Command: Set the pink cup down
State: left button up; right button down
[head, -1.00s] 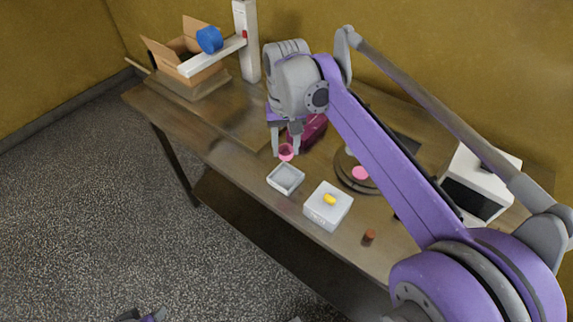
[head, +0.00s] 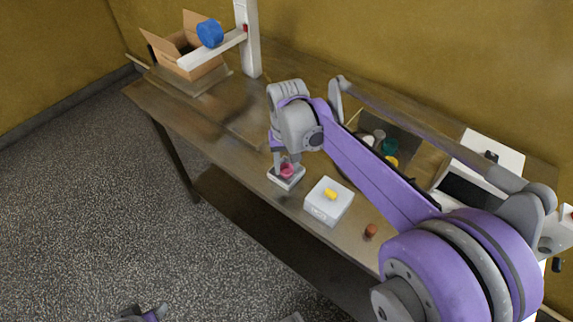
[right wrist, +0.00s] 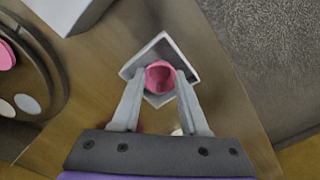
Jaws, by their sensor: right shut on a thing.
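The pink cup (head: 287,170) is between the fingers of my right gripper (head: 286,168), which is shut on it. In the right wrist view the cup (right wrist: 160,76) shows its open mouth, with a fingertip of the gripper (right wrist: 160,88) on each side. The small white square tray (head: 287,183) is under the cup in both views; its corners show around the cup in the right wrist view (right wrist: 163,43). I cannot tell whether the cup touches the tray floor. My left gripper (head: 146,314) shows only in part at the bottom edge, low over the floor.
A white box (head: 322,208) with a yellow thing (head: 331,194) on top stands right of the tray. A small brown-red cylinder (head: 371,230) stands near the table's front edge. A cardboard box (head: 190,47) stands at the far left. The table left of the tray is clear.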

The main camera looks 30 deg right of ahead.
aim_at(287, 173)
jog(key=c, duration=0.7)
grip_release()
jog(key=shift+f, duration=0.1)
notch_tip(287, 173, up, 12)
jog(key=shift+r+p, duration=0.15)
jog(key=shift+p, duration=0.45)
